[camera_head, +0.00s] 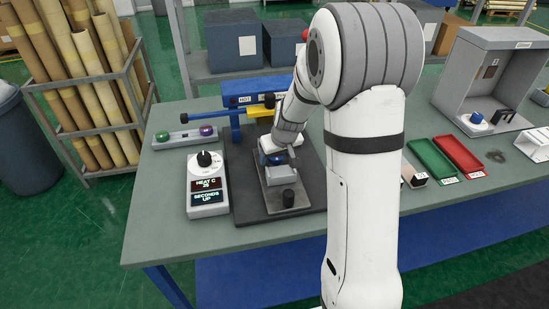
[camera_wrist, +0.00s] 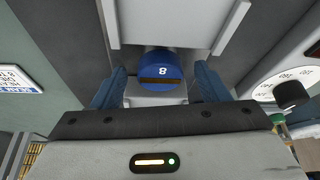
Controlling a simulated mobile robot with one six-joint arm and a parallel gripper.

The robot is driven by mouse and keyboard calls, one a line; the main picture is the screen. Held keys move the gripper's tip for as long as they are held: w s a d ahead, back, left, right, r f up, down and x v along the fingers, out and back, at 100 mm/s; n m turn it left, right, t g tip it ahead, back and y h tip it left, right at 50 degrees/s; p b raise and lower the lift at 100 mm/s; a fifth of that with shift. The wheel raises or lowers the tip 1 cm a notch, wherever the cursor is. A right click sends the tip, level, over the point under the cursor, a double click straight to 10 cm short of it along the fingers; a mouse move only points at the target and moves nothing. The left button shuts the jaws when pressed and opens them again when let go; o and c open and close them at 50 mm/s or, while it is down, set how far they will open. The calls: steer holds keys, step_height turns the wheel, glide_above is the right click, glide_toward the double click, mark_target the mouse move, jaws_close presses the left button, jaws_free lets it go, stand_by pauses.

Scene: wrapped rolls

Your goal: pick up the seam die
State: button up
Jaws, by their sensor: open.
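A blue round piece marked 8, which I take to be the seam die (camera_wrist: 162,66), sits on a pale grey block in the wrist view. In the head view the blue piece (camera_head: 276,159) shows on the press on the bench, partly covered by my gripper (camera_head: 277,150). In the wrist view my gripper (camera_wrist: 161,82) is open, with one blue finger on each side of the die. A gap shows between the fingers and the die, and nothing is held.
A control box with a dial (camera_head: 206,186) stands left of the press. A blue and yellow press arm (camera_head: 240,103) is behind it. Green (camera_head: 431,161) and red (camera_head: 459,155) trays lie to the right. Another blue knob-like piece (camera_head: 477,118) sits in a grey booth (camera_head: 480,60).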

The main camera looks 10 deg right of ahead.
steer(key=c, duration=1.3)
steer(key=shift+o, duration=0.2)
steer(key=shift+r, duration=0.1)
